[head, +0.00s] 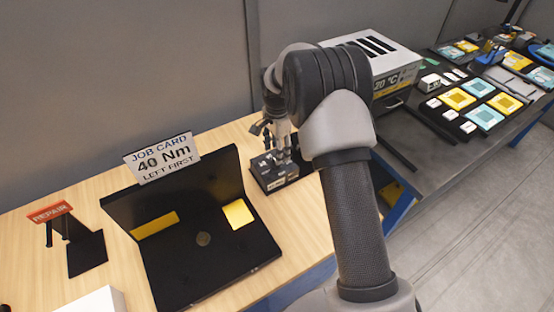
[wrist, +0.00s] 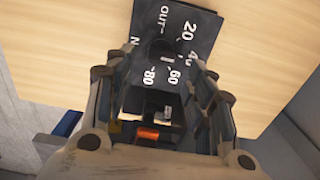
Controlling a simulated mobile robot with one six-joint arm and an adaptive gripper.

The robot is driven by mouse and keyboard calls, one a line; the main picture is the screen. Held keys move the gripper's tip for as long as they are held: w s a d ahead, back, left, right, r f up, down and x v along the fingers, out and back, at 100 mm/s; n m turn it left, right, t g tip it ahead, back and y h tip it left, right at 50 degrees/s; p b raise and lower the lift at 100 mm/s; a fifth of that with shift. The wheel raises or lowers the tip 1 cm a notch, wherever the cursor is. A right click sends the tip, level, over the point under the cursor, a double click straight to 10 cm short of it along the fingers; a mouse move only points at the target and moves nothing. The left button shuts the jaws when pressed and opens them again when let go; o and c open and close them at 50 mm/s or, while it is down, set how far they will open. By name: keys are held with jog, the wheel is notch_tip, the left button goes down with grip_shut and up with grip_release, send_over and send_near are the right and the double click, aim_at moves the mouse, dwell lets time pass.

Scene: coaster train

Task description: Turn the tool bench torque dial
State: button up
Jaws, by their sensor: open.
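The torque dial unit is a small black box (head: 275,172) on the wooden bench, and its black face (wrist: 190,22) shows in the wrist view. White marks there read 20, 40, 60, 80 and "OUT"; 40 is partly covered. A dark round knob (wrist: 160,50) lies on the face, with a small pale mark near its lower edge. My gripper (wrist: 163,72) is open, pointing down, with a finger on either side of the knob. I cannot tell whether they touch it. In the head view my gripper (head: 279,152) is just over the box. A job card (head: 163,158) reads "40 Nm LEFT FIRST".
A black open case (head: 165,255) with yellow patches stands left of the dial box. A "REPAIR" stand (head: 87,250) is at far left. A white 20 °C box (head: 395,75) stands behind my arm. A dark table (head: 425,165) with several coloured tiles is at right.

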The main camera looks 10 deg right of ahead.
jog(key=shift+f+b, duration=0.3)
jog(key=shift+f, duration=1.95)
jog(key=c, duration=1.1)
jog(key=shift+o, duration=0.2)
